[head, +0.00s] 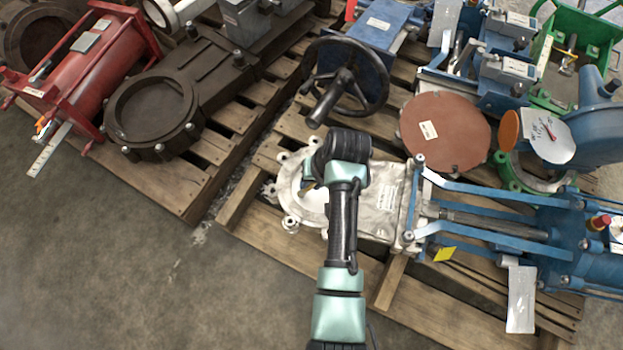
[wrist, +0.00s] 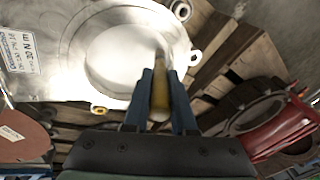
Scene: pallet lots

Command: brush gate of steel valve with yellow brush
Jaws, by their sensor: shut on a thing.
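The steel valve (head: 378,203) lies flat on a wooden pallet, with a silver body and a blue actuator frame to its right. Its round bright gate (wrist: 112,52) fills much of the wrist view; in the head view my arm partly covers it. My gripper (wrist: 160,108) is shut on the yellow brush (wrist: 160,92), whose handle sits between the two blue fingers. The brush's far end is blurred and points at the right part of the gate. I cannot tell whether it touches. In the head view my gripper (head: 314,180) is over the valve's left end.
A dark valve (head: 150,110) and a red actuator (head: 90,60) stand on the left pallet. A black handwheel (head: 345,75) and a reddish-brown disc (head: 445,135) lie behind the steel valve. The concrete floor at front left is clear.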

